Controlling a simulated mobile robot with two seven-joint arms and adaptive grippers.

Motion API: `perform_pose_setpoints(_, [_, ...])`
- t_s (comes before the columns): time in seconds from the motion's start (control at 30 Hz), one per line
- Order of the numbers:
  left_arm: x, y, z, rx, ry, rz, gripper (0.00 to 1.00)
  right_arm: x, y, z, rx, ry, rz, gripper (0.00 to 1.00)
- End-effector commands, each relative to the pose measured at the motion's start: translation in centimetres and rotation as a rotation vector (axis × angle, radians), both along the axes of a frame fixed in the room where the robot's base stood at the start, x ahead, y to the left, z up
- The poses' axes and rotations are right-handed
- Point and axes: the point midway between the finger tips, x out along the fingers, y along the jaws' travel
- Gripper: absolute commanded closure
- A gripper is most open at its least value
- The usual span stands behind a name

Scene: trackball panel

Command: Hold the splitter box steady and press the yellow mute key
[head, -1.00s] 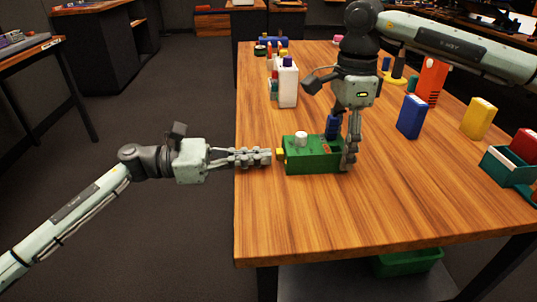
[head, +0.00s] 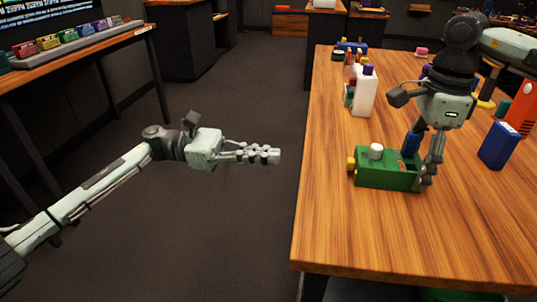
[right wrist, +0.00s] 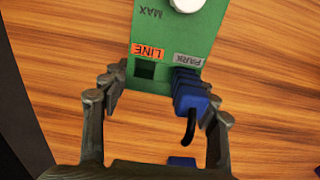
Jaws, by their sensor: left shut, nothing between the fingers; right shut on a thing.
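The green splitter box (head: 385,180) stands on the wooden table near its left edge. It has a white knob (head: 376,151) on top and a yellow mute key (head: 351,166) on its left end. The right wrist view shows the box top (right wrist: 180,50) with LINE and PARK labels; a blue plug (right wrist: 188,92) sits at PARK, and an empty square hole is by LINE. My left gripper (head: 275,156) is shut and empty, off the table, apart from the key.
A white bottle (head: 364,92) and other small items stand behind the box. A blue box (head: 498,146) and an orange box (head: 523,108) stand to the right. The table front is clear. Open floor lies left of the table (head: 340,250).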

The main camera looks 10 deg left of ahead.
Motion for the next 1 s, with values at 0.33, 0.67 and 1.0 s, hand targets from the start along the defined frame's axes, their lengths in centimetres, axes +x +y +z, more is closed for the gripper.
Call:
perform_pose_setpoints(0.33, [0.0,0.0,0.0,0.0,0.0,0.0,1.0,0.0,0.0,0.0,0.0,0.0,-0.001,0.73])
perform_pose_setpoints(0.67, [0.0,0.0,0.0,0.0,0.0,0.0,1.0,0.0,0.0,0.0,0.0,0.0,0.0,0.16])
perform_pose_setpoints(1.0, [0.0,0.0,0.0,0.0,0.0,0.0,1.0,0.1,0.0,1.3,0.0,-0.002,0.0,0.16])
